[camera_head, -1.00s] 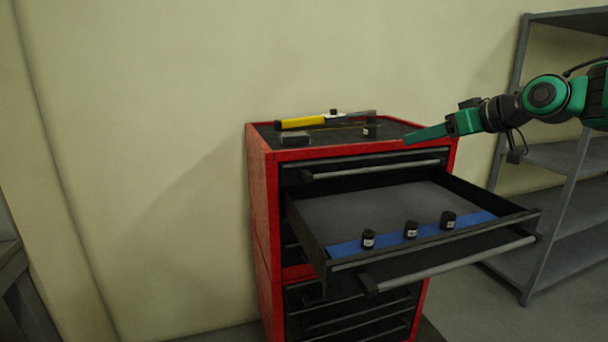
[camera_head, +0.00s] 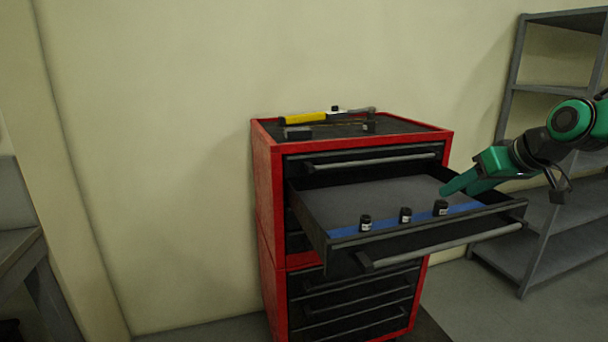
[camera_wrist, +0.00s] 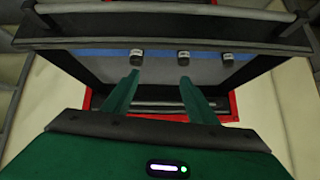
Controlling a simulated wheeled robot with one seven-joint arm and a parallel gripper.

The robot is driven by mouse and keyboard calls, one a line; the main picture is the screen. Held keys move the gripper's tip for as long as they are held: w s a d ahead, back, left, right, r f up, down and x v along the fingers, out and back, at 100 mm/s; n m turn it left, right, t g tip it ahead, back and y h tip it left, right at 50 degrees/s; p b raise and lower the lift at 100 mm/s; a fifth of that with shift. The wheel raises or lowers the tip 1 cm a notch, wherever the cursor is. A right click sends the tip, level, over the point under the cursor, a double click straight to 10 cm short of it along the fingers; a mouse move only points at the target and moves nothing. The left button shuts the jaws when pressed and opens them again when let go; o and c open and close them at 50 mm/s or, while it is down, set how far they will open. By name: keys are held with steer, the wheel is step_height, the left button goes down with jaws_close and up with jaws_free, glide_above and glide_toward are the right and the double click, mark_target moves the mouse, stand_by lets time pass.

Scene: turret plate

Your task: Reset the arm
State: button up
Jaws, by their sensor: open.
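My green gripper (camera_head: 460,184) is at the right end of the open drawer in the head view, at the end of my bent arm. In the wrist view my gripper (camera_wrist: 158,85) shows two green fingers spread apart with nothing between them. The open drawer (camera_head: 375,195) of the red tool cabinet (camera_head: 268,200) holds three small black labelled cylinders on a blue strip (camera_head: 344,231): a left one (camera_head: 365,223), a middle one (camera_head: 405,215) and a right one (camera_head: 440,207). They also show in the wrist view, apart from the fingers.
A yellow-handled tool (camera_head: 303,118) and small dark parts lie on the cabinet top. A grey shelf rack (camera_head: 544,225) stands at the right. A grey bench (camera_head: 22,245) is at the left edge. The drawer's front handle (camera_head: 440,248) juts out over the floor.

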steer(key=s+d+f+m+g+h, duration=0.1)
steer(key=s+f+m+g, duration=0.2)
steer(key=s, duration=0.7)
steer(key=s+d+f+m+g, duration=0.2)
steer(key=s+f+g, duration=0.1)
steer(key=s+f, duration=0.5)
steer(key=s+d+f+m+g+h, duration=0.1)
steer(key=s+f, duration=0.5)
steer(key=s, duration=0.8)
steer(key=d+m+g, duration=0.1)
steer(key=m, duration=0.1)
steer(key=shift+s+d+m+g+h, duration=0.15)
steer(key=shift+s+m+g+h, duration=0.15)
steer(key=shift+g, duration=0.1)
steer(key=shift+w+f, duration=0.3)
steer(key=shift+w, duration=0.35)
